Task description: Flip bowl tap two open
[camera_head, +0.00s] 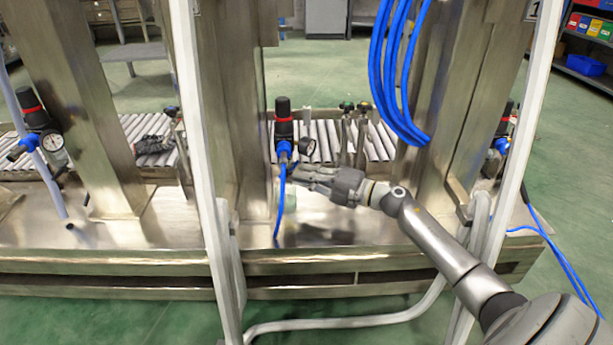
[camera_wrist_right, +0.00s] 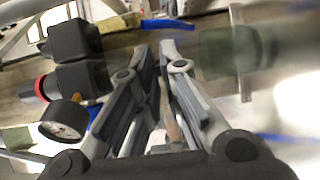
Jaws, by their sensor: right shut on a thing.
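The middle filter-regulator (camera_head: 284,125) has a black body, a red ring and a blue fitting below; a round gauge sits beside it. It also shows in the right wrist view (camera_wrist_right: 72,75), at the left. My right gripper (camera_head: 283,172) reaches in from the right, just below the regulator. In the right wrist view its fingers (camera_wrist_right: 154,52) are close together around a thin brownish part (camera_wrist_right: 171,122), mostly hidden. A blue piece (camera_wrist_right: 166,24) lies just beyond the fingertips. I cannot make out the tap's lever or its position. My left gripper is not in view.
Similar regulators stand at the left (camera_head: 38,118) and right (camera_head: 503,125). A pale upright post (camera_head: 200,150) and steel columns flank the arm. Blue hoses (camera_head: 385,70) hang above the gripper. A roller conveyor (camera_head: 375,140) runs behind. The steel ledge (camera_head: 335,232) below is mostly clear.

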